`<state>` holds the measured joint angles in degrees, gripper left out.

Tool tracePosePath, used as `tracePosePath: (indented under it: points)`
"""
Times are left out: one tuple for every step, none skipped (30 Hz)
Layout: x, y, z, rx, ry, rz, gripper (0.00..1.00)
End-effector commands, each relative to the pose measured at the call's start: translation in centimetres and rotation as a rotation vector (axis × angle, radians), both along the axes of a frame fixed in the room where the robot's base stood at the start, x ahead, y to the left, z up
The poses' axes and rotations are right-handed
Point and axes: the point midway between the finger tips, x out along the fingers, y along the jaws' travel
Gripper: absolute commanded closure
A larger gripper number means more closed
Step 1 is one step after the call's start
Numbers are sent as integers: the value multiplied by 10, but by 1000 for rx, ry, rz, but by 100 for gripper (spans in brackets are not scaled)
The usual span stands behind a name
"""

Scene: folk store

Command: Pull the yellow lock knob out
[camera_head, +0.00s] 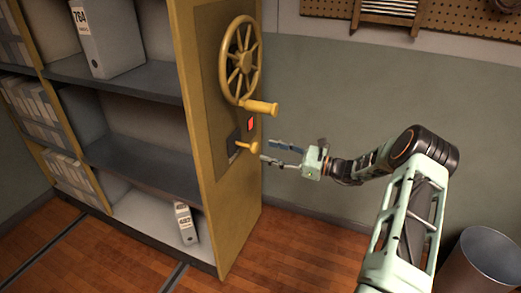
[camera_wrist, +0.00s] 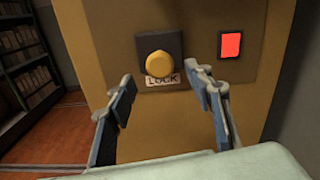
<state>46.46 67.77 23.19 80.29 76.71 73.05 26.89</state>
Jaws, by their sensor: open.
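The yellow lock knob (camera_head: 248,147) sticks out of a dark square mount on the side panel of the shelf unit, below the handwheel. In the wrist view the knob (camera_wrist: 157,64) shows above a "LOCK" label (camera_wrist: 163,79), between and beyond my two fingers. My gripper (camera_head: 272,151) is open and empty in front of the panel, a little to the right of the knob. The wrist view also shows my gripper (camera_wrist: 160,80) with its fingers spread; they do not appear to touch the knob.
A yellow handwheel (camera_head: 240,60) with a protruding handle (camera_head: 261,107) is above the knob. A red light (camera_wrist: 231,45) is on the panel, right of the knob. Shelves (camera_head: 125,80) hold binders at left. A metal bin (camera_head: 483,262) stands at lower right.

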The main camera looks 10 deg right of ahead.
Motion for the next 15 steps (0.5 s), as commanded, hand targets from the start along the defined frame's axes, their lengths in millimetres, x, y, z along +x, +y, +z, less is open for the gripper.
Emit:
tracePosePath:
  points:
    - [-7,-11,0,-1,1,-4,53]
    - [-11,-16,0,0,0,-3,53]
    - [-15,-22,0,0,0,-3,53]
    - [-18,-27,0,-1,1,-4,53]
    - [-21,-31,0,-1,1,-3,53]
    - [-25,-36,0,-1,0,-2,53]
    - [-28,-39,0,-1,0,-2,53]
    - [-30,-42,0,-1,0,-2,53]
    - [-32,-45,0,-1,0,-2,53]
    - [-34,-47,0,-1,0,-1,53]
    - [-35,-49,0,-1,0,-1,53]
    - [-36,-50,0,0,0,-1,53]
    - [-37,-51,0,0,0,0,53]
    - [-38,-52,0,0,0,0,53]
    - [-38,-52,0,0,0,0,53]
